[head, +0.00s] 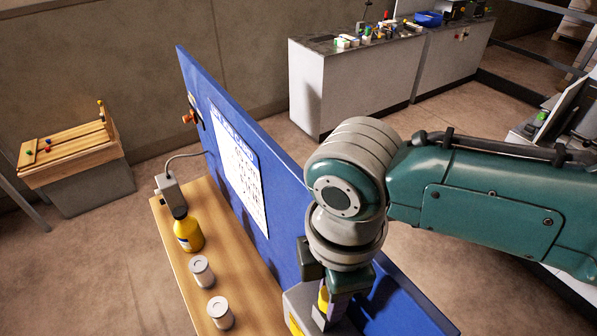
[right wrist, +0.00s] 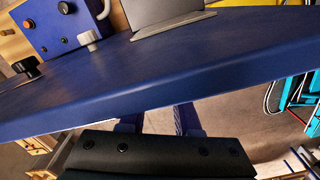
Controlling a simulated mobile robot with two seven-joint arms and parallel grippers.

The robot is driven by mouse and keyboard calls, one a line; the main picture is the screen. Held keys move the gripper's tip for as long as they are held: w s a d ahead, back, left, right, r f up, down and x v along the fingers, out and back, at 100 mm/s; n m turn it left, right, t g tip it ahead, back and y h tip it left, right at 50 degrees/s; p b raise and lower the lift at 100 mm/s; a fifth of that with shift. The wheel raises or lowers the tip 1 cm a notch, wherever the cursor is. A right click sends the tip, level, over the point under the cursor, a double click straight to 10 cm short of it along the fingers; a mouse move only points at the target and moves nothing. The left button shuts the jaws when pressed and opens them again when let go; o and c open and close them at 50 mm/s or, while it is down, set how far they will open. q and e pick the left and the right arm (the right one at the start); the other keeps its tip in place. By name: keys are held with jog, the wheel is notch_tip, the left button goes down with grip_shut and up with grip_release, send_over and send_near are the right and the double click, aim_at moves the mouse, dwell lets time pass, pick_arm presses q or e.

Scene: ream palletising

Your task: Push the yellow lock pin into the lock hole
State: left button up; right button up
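My right gripper (head: 330,306) points down at the bottom of the head view, beside the blue upright panel (head: 318,213). A small yellow piece (head: 323,297), possibly the lock pin, shows at its fingers. It is partly covered, and I cannot tell whether it is gripped. Below it is a grey block (head: 297,302) with a yellow mark, cut by the picture's edge. In the right wrist view, the two fingers of my right gripper (right wrist: 160,122) stand apart, and the blue panel (right wrist: 170,62) hides their tips. I cannot make out the lock hole. My left gripper is not visible.
A wooden bench top (head: 238,290) along the panel holds a yellow bottle (head: 188,234) and two grey cans (head: 201,271). A white sheet (head: 240,172) is on the panel. A wooden box (head: 70,150) stands at left. A grey cabinet (head: 352,88) stands behind.

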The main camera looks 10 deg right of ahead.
jog(key=o, duration=0.5)
jog(key=shift+o, duration=0.2)
notch_tip(320, 180, up, 10)
jog(key=shift+b, duration=0.45)
jog(key=shift+s+a, duration=0.1)
jog(key=s+a+r+m+y+p, duration=0.2)
jog(key=s+a+r+m+p, duration=0.1)
jog(key=s+p, duration=0.1)
jog(key=s+d+r+m+t+h+p, duration=0.1)
jog(key=s+d+r+m+p, duration=0.2)
jog(key=d+m, duration=0.3)
jog(key=s+d+r+m+t+p, duration=0.2)
jog(key=s+d+r+m+p, duration=0.1)
jog(key=s+d+r+m, duration=0.1)
jog(key=s+d+m, duration=0.1)
jog(key=d+m, duration=0.1)
jog(key=shift+d+m+t+h+p, duration=0.2)
jog(key=shift+m+t+h+p, duration=0.1)
jog(key=shift+h, duration=0.1)
